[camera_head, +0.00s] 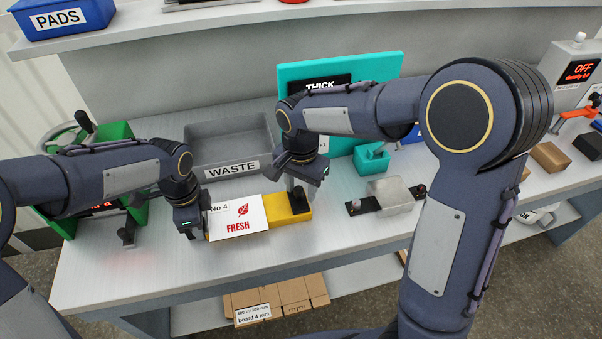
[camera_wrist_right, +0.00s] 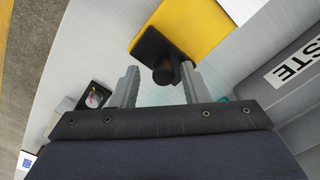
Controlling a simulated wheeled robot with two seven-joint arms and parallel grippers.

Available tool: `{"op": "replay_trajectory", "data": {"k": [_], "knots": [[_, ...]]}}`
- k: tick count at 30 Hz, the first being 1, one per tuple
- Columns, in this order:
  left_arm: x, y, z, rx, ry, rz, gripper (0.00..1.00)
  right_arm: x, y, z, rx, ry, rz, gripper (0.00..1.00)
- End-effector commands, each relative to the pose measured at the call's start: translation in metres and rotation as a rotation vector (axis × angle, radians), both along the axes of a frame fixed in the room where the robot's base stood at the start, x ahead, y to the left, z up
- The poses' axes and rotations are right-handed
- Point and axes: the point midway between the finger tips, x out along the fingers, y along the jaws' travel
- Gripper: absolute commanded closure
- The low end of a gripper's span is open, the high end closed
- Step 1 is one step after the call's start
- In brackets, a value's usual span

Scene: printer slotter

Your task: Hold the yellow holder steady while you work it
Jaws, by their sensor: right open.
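The yellow holder (camera_head: 280,212) lies on the bench in front of the waste tray. A white card reading "No 4 FRESH" (camera_head: 238,215) covers much of its top. A black block with an upright knob (camera_head: 298,200) sits at its right end. My right gripper (camera_head: 296,190) is over that end; in the right wrist view its jaws (camera_wrist_right: 160,85) are open, with the black knob (camera_wrist_right: 166,73) near their tips and the holder's yellow end (camera_wrist_right: 192,25) beyond. My left gripper (camera_head: 193,232) is at the holder's left end; its fingertips and any contact are unclear.
The grey WASTE tray (camera_head: 229,135) stands behind the holder. A teal board (camera_head: 370,72) and teal block (camera_head: 372,158) stand behind right. A metal block on a black bar (camera_head: 390,196) is to the right. A green device (camera_head: 112,135) stands left. The front bench strip is clear.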

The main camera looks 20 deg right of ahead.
Motion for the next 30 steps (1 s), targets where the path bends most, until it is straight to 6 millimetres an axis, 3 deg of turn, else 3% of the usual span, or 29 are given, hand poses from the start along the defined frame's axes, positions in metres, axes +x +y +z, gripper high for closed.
{"op": "replay_trajectory", "data": {"k": [15, 21, 30], "knots": [[-0.001, 0.0, -0.001, 0.002, 0.003, -0.003, 1.0, 0.001, 0.0, 0.097, 0.0, -0.004, 0.0, 0.59], [-0.001, 0.0, -0.001, 0.001, 0.003, -0.003, 1.0, 0.0, 0.0, 0.113, 0.001, -0.002, 0.0, 0.59], [-0.001, 0.0, -0.001, 0.001, 0.002, -0.003, 1.0, 0.0, 0.0, 0.114, 0.0, 0.0, 0.0, 0.59]]}}
